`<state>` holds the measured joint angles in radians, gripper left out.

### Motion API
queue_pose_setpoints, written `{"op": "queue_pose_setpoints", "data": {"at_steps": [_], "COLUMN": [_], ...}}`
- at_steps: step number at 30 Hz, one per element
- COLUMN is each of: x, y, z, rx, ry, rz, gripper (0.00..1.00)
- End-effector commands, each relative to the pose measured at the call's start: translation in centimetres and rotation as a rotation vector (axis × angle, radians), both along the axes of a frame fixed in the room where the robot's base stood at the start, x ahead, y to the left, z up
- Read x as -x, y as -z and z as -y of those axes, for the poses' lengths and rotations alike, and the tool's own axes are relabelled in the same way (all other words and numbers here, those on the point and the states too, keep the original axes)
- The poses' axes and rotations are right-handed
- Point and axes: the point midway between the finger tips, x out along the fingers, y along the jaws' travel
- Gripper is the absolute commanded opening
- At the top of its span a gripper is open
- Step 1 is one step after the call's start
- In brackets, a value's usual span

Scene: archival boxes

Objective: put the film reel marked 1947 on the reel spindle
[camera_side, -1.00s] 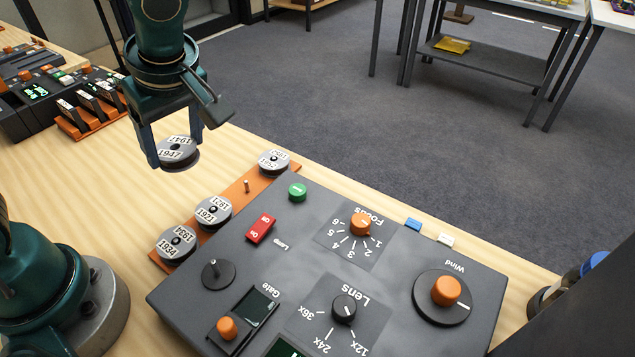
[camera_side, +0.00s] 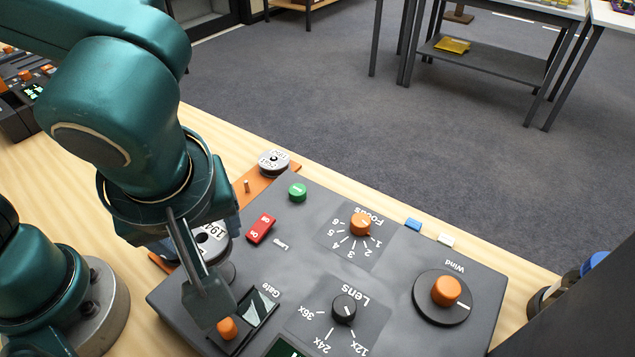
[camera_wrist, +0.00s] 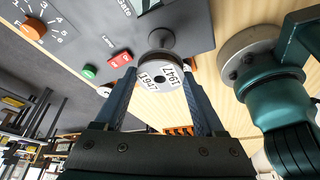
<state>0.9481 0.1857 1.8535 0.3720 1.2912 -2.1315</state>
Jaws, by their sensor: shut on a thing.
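The film reel marked 1947 (camera_side: 213,236) is a grey disc with a white label. My gripper (camera_wrist: 160,82) is shut on it by the rim, one finger on each side, as the wrist view shows. In the side view the arm covers most of my gripper and part of the reel. The reel spindle's dark round base (camera_wrist: 161,38) shows just beyond the reel in the wrist view. In the side view only a bit of that base (camera_side: 229,272) shows below the reel. The spindle's pin is hidden, and I cannot tell whether the reel touches it.
The grey control panel (camera_side: 390,290) carries a red switch (camera_side: 261,228), a green button (camera_side: 297,192) and several knobs. Another reel (camera_side: 273,162) sits on the orange rack (camera_side: 252,184) beside an empty peg. The orange gate knob (camera_side: 227,328) is near the spindle.

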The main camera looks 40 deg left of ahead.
Motion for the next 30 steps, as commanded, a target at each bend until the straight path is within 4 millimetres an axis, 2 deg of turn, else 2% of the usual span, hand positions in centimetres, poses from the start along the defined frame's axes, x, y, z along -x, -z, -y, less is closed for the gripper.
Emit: {"op": "queue_pose_setpoints", "data": {"at_steps": [6, 30], "x": [0.0, 0.0], "y": [1.1, 1.5], "z": [-0.1, -0.1], "rx": [0.001, 0.0], "ry": [-0.001, -0.001], "rz": [-0.001, 0.0], "gripper": [0.15, 0.15]}}
